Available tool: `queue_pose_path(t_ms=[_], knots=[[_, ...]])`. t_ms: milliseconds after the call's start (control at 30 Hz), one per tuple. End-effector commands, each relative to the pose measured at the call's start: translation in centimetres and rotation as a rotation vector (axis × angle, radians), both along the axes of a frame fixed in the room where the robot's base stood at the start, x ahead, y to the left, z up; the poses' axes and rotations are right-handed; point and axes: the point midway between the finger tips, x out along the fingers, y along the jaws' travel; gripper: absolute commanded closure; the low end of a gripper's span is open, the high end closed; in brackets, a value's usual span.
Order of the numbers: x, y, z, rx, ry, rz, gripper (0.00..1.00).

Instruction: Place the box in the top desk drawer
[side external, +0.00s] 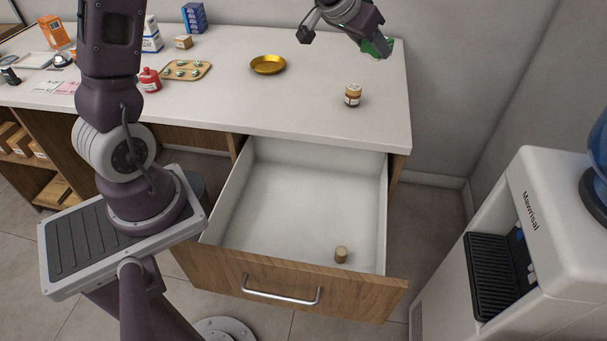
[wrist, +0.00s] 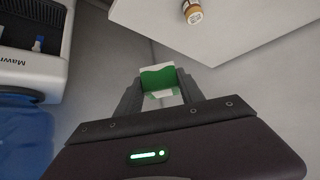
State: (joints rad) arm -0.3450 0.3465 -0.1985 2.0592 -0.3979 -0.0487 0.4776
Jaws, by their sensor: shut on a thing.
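The box (wrist: 158,78) is green and white, and my gripper (wrist: 160,92) is shut on it, with one finger on each side, in the wrist view. In the side external view my gripper (side external: 374,42) is at the top, over the far right corner of the desk, and the green box (side external: 380,47) shows partly behind it. The top desk drawer (side external: 238,206) is pulled open at the front of the desk, well below and nearer than my gripper. A small brown cylindrical thing (side external: 341,255) stands inside the drawer near its front right.
A brown bottle (side external: 353,95) and a gold bowl (side external: 268,65) stand on the white desk top (side external: 300,108). A water dispenser (side external: 545,200) stands right of the drawer. Most of the drawer floor is clear.

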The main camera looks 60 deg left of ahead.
Motion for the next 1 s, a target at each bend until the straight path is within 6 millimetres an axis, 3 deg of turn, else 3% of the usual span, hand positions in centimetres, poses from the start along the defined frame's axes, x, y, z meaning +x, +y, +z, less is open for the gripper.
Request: queue_pose_path(t_ms=[300,567,767,1000], knots=[[-3.4,-4.1,0.6,0.0,0.0,-0.12,1.0],[-3.3,-1.8,-2.4,-0.006,0.004,-0.153,1.0],[-4.1,1.1,-7.6,-0.013,0.006,-0.253,1.0],[-7.7,3.3,-16.5,-0.015,0.002,-0.516,1.0]])
